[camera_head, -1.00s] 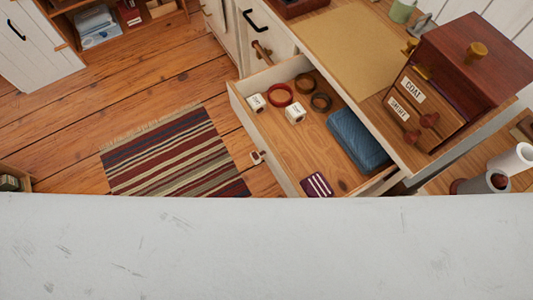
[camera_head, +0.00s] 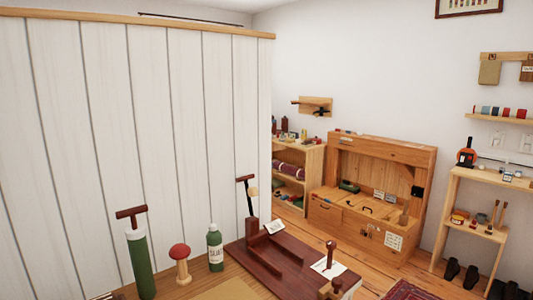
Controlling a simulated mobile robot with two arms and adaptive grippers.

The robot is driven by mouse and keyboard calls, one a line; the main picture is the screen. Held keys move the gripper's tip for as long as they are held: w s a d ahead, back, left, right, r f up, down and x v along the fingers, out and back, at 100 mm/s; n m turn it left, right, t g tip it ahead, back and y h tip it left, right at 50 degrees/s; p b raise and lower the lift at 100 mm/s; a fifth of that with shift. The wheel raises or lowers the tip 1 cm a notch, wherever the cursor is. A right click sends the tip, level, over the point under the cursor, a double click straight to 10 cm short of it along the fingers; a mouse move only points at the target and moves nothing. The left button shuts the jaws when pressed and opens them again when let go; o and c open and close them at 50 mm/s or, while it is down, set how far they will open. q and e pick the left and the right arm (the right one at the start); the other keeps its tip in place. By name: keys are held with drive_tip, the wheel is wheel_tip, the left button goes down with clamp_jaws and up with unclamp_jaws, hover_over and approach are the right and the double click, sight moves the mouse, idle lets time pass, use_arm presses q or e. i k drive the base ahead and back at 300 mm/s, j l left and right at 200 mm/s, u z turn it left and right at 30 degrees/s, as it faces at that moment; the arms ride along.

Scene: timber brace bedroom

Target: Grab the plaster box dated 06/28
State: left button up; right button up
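I cannot pick out a plaster box dated 06/28; no such date is readable in this view. Small pale boxes (camera_head: 508,176) stand on the right-hand shelf unit, too small to read. Small pale items (camera_head: 384,195) also sit on the wooden chest, their print unreadable. Neither of my grippers is in view.
A white plank partition (camera_head: 110,130) fills the left. In front are a green bottle (camera_head: 215,250), a green cylinder (camera_head: 141,265), a red-topped wooden peg (camera_head: 180,265) and a dark red wooden frame (camera_head: 290,262). The wooden chest (camera_head: 405,150) stands behind. Some plank floor (camera_head: 372,280) shows.

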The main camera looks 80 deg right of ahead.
sight(507, 175)
drive_tip(key=l+z, duration=0.1)
drive_tip(key=z, duration=0.35)
drive_tip(key=l+z, duration=0.1)
drive_tip(key=z, duration=0.4)
drive_tip(key=l+z, duration=0.1)
drive_tip(key=z, duration=0.35)
drive_tip(key=l+z, duration=0.15)
drive_tip(key=z, duration=0.8)
drive_tip(key=i+l, duration=0.05)
